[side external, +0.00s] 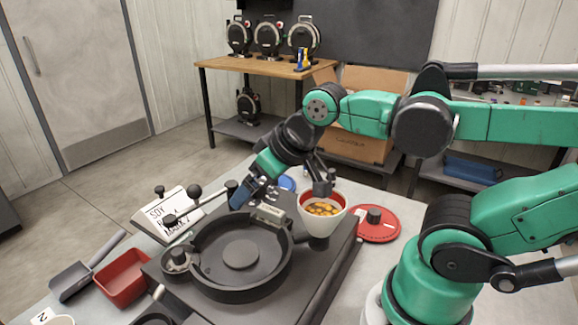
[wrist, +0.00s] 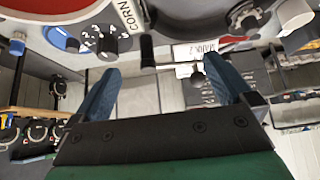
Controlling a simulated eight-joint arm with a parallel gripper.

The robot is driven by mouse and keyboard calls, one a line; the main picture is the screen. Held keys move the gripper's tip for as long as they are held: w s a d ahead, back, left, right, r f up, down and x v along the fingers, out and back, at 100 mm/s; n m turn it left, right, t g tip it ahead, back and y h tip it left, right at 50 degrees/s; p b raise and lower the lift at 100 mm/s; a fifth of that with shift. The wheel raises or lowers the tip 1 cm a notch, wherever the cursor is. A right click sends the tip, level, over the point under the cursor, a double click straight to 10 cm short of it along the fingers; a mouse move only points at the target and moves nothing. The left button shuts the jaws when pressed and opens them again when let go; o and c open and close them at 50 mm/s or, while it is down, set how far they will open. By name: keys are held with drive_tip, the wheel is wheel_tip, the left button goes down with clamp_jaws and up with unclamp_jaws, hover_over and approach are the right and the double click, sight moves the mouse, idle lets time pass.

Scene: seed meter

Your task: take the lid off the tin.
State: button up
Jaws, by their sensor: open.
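A red disc with a black knob (side external: 377,224) lies flat on the table at the right of the seed meter in the side view. It looks like a lid; I cannot tell whether a tin is under it. A pale red-rimmed container (side external: 321,229) beside it is open at the top and holds yellow-orange seeds. My gripper (side external: 241,196) is above the back of the dark seed meter, left of this container. In the wrist view my gripper (wrist: 167,88) has its two blue fingers wide apart with nothing held between them.
The dark round seed meter (side external: 214,288) fills the middle of the table. A red tray (side external: 122,279), grey scoop (side external: 70,281) and white sign (side external: 165,212) stand at left. A blue disc (side external: 287,184) lies behind. A black numbered dial (wrist: 108,43) shows near the fingers.

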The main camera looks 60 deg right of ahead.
drive_tip(key=d+r+n+g, duration=0.3)
drive_tip(key=d+n+g, duration=0.4)
drive_tip(key=d+n, duration=1.05)
drive_tip(key=d+f+m, duration=0.1)
drive_tip(key=f, duration=0.2)
drive_tip(key=d+f+m, duration=0.1)
drive_tip(key=f, duration=0.2)
drive_tip(key=d+f+m, duration=0.1)
drive_tip(key=f, duration=0.2)
drive_tip(key=shift+s+d+f+m, duration=0.2)
drive_tip(key=shift+s+f+m, duration=0.05)
drive_tip(key=shift+s+f, duration=0.15)
drive_tip(key=shift+f, duration=3.1)
drive_tip(key=c, duration=0.9)
drive_tip(key=shift+r, duration=0.1)
